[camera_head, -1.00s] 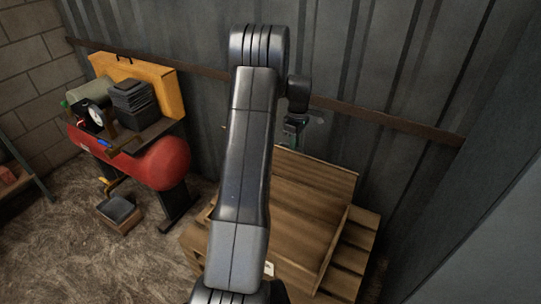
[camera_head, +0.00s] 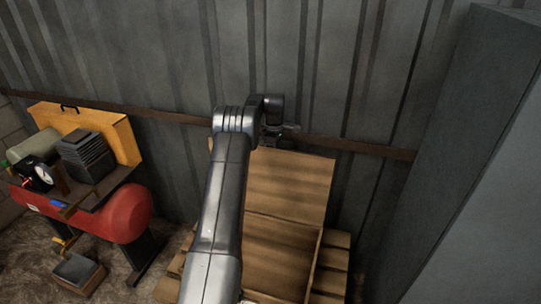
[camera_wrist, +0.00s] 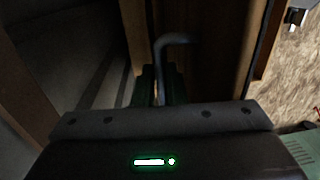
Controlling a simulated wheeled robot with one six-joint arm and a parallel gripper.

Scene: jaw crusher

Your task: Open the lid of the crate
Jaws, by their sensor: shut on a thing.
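The wooden crate (camera_head: 280,262) stands low in front of the corrugated wall in the head view. Its plank lid (camera_head: 290,185) is swung up at the back and stands steeply, close to the wall. My gripper (camera_head: 280,132) is at the lid's upper edge, small and partly hidden behind my arm's end. In the wrist view my gripper (camera_wrist: 160,80) is shut on a bent grey metal handle (camera_wrist: 176,42), beside a brown wooden board. My arm hides the crate's left side in the head view.
The corrugated metal wall (camera_head: 350,60) with a brown rail (camera_head: 365,148) is close behind the lid. A red compressor tank (camera_head: 125,213) stands on the left, with a small box (camera_head: 78,272) on the floor. A grey panel (camera_head: 470,170) closes off the right.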

